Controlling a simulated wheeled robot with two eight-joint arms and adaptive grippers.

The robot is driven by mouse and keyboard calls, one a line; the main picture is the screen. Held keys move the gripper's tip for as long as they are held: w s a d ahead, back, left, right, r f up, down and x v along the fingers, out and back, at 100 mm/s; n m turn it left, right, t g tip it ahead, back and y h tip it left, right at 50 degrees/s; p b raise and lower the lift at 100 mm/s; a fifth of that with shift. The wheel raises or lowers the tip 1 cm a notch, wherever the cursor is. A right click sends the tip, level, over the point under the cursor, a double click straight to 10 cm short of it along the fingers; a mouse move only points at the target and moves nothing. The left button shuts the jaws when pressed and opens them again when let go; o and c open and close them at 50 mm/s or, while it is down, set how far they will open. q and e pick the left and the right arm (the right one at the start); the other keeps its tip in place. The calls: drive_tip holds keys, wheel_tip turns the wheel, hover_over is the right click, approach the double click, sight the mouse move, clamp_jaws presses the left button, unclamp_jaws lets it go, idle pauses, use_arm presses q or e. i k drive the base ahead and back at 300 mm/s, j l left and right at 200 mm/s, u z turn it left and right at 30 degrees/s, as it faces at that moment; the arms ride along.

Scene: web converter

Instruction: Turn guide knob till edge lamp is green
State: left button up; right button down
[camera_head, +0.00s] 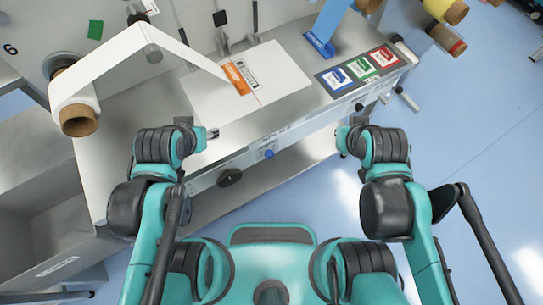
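On the front face of the machine's steel table there is a black round knob (230,177) and, to its right, a smaller blue knob (268,154). I cannot tell from their labels which is the guide knob. I cannot make out a lit edge lamp. My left gripper (212,133) is at the table's front edge, left of and above the black knob, apart from it. My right gripper (343,141) is near the front edge further right, apart from both knobs. Both grippers are small and partly hidden by my arms, so their fingers do not show clearly.
A white web (195,60) runs from a roll (75,103) over a roller to a white plate (250,100) with an orange label. Blue, green and red cards (360,68) lie at right. A grey bin (40,190) stands at left.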

sight(269, 154)
drive_tip(key=k+l+u, duration=0.15)
drive_tip(key=k, duration=0.25)
drive_tip(key=k+l+u, duration=0.1)
drive_tip(key=k+l, duration=0.15)
drive_tip(key=k, duration=0.15)
drive_tip(key=k+l+u, duration=0.15)
drive_tip(key=k, duration=0.25)
